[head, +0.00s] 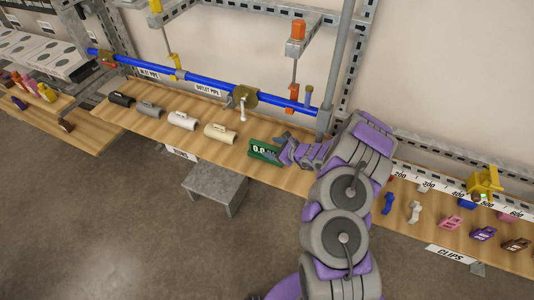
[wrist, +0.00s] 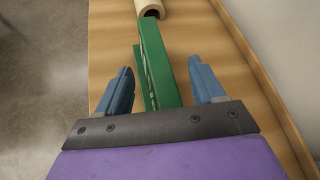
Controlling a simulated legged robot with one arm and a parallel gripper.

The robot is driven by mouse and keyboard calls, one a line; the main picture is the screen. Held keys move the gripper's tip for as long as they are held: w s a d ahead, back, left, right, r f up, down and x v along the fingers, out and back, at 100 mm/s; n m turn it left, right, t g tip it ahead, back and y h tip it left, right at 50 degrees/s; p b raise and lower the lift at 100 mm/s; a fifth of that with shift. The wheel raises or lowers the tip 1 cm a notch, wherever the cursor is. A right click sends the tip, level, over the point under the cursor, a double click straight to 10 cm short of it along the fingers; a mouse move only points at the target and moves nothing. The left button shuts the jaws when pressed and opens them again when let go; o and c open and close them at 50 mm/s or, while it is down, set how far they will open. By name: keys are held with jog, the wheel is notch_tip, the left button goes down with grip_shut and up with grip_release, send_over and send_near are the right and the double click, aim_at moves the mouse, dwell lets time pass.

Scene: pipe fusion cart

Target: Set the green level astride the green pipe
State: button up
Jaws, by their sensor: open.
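The green level (head: 263,152) lies on the wooden shelf, with a "0.0" display on its front face. In the wrist view the level (wrist: 158,62) is a long green bar reaching away from me. My gripper (wrist: 160,72) is open, with one blue finger on each side of the level's near end and gaps between. In the head view my gripper (head: 287,152) is at the right end of the level. A blue pipe (head: 210,80) runs along the rack above the shelf. I see no green pipe in either view.
Black, grey, white and cream cylinders (head: 221,132) stand in a row left of the level; the cream one (wrist: 150,8) lies just beyond it. A grey metal step (head: 215,188) is below the shelf. Coloured clips (head: 451,222) lie on the right shelf.

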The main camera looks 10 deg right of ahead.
jog(key=shift+x, duration=0.85)
jog(key=shift+s+a+r, duration=0.1)
jog(key=shift+a, duration=0.05)
jog(key=shift+c, duration=0.3)
jog(key=shift+d, duration=0.3)
jog(key=c, duration=0.4)
jog(key=shift+a, duration=0.15)
grip_shut()
